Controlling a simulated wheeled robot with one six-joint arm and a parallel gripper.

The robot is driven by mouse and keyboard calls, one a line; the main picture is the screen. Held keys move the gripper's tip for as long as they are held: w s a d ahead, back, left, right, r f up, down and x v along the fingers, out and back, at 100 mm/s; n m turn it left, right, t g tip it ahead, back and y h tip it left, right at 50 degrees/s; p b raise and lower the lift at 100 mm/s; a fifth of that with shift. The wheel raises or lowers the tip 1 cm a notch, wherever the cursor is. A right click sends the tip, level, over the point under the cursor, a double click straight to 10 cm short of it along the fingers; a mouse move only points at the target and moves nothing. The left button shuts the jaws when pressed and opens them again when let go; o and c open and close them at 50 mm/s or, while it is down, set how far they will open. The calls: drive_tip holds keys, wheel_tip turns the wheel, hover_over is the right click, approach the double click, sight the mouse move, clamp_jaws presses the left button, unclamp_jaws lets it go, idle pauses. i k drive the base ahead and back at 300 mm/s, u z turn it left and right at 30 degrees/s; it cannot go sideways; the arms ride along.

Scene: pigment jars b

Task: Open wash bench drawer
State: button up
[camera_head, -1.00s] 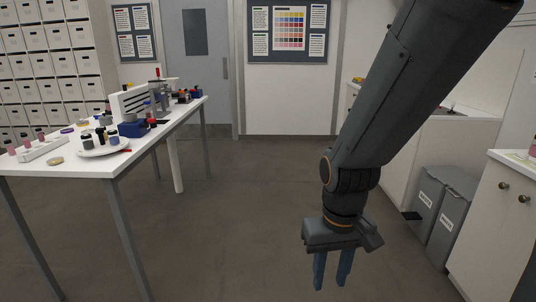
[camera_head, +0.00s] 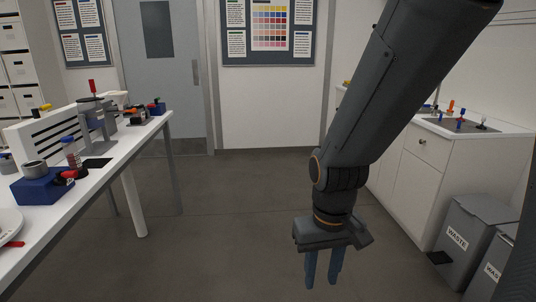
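The wash bench (camera_head: 411,185) is a white cabinet with a light top against the right wall. It appears to have a drawer front (camera_head: 423,144) with a small round knob (camera_head: 422,142) near its top, and the drawer looks closed. Part of the bench's left side is hidden behind my arm. My gripper (camera_head: 323,268) hangs down over the open floor, in front of and to the left of the bench, well apart from it. Its two blue-grey fingers are spread with a gap between them and hold nothing.
Grey waste bins (camera_head: 472,241) stand on the floor at the right, in front of the bench. A white worktable (camera_head: 100,185) with a blue block (camera_head: 42,187), a stand and jars runs along the left. A grey door (camera_head: 165,80) is at the back. The middle floor is clear.

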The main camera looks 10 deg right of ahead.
sight(433, 149)
drive_tip(key=z, duration=0.3)
drive_tip(key=i, duration=1.75)
drive_tip(key=z, duration=1.15)
drive_tip(key=i, duration=1.8)
drive_tip(key=z, duration=0.5)
